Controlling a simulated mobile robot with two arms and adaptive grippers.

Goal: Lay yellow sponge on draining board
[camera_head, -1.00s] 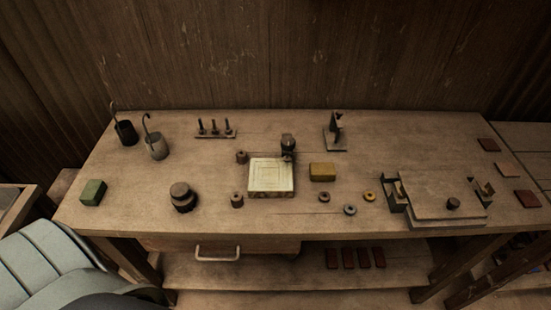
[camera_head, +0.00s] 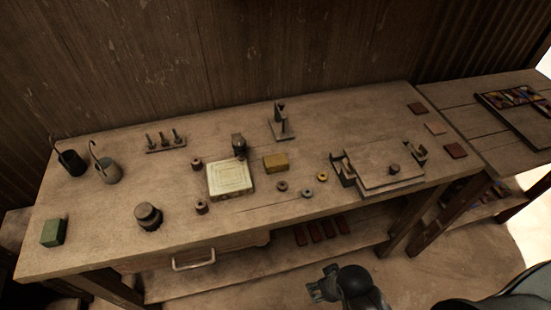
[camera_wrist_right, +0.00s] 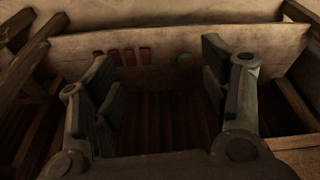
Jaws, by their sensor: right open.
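The yellow sponge (camera_head: 276,162) is a small block lying on the workbench, just right of a cream square board (camera_head: 230,179) with a framed pattern. That board may be the draining board, but I cannot tell for sure. A green block (camera_head: 54,232) lies at the bench's left end. My right gripper (camera_head: 322,291) is in front of the bench and below its top, well away from the sponge. In the right wrist view its two fingers (camera_wrist_right: 155,100) are spread with nothing between them. My left gripper is not in view.
The workbench (camera_head: 130,220) also holds a dark round pot (camera_head: 148,216), two hooked cups (camera_head: 108,170), several small rings and a press-like plate (camera_head: 385,165) at right. Dark red tiles (camera_head: 322,230) lie on the lower shelf. A drawer handle (camera_head: 194,262) sticks out in front.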

